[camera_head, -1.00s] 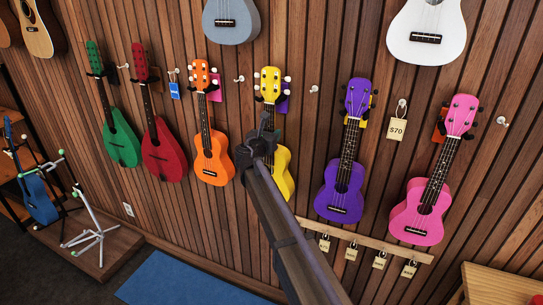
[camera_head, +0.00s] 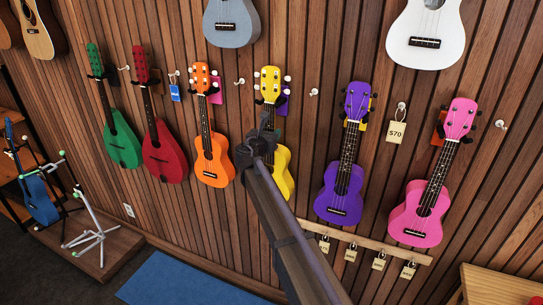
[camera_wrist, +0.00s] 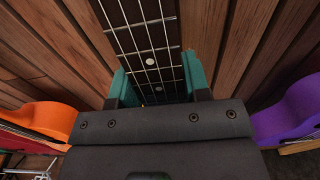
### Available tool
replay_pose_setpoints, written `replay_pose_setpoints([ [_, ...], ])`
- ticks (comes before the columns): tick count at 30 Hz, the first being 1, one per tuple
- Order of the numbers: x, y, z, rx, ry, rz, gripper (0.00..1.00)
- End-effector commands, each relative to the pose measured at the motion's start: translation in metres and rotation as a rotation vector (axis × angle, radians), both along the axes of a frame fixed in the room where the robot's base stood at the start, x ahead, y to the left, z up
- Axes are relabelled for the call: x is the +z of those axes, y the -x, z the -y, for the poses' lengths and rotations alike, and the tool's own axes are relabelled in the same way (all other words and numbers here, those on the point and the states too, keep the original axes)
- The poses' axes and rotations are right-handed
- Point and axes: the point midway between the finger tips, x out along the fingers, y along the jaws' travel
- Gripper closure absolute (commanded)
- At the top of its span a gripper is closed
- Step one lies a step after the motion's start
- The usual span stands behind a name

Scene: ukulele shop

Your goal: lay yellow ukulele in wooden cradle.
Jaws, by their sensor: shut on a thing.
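The yellow ukulele (camera_head: 281,160) hangs upright on the slatted wall, its head (camera_head: 270,84) between white-tipped pegs. My arm covers the middle of it. My gripper (camera_head: 268,124) is at its neck. In the wrist view my gripper (camera_wrist: 157,85) has its teal fingers on both sides of the dark fretboard (camera_wrist: 143,35), shut on the neck. The yellow body is hidden in the wrist view. I cannot make out a wooden cradle in either view.
An orange ukulele (camera_head: 212,155) hangs close on the left and a purple one (camera_head: 342,190) on the right. A pink ukulele (camera_head: 420,210) hangs farther right. A wooden rail with tags (camera_head: 365,240) is below. A blue mat (camera_head: 185,280) lies on the floor.

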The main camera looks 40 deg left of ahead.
Motion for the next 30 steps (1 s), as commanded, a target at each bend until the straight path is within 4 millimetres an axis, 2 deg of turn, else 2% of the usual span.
replay_pose_setpoints([
  [1, 0.008, 0.000, 0.000, 0.000, 0.000, 0.000, 1.00],
  [6, 0.016, 0.000, 0.000, 0.000, 0.000, 0.000, 1.00],
  [17, 0.015, 0.001, 0.000, 0.000, 0.000, 0.000, 1.00],
  [30, 0.015, 0.026, 0.007, 0.001, 0.001, 0.001, 1.00],
])
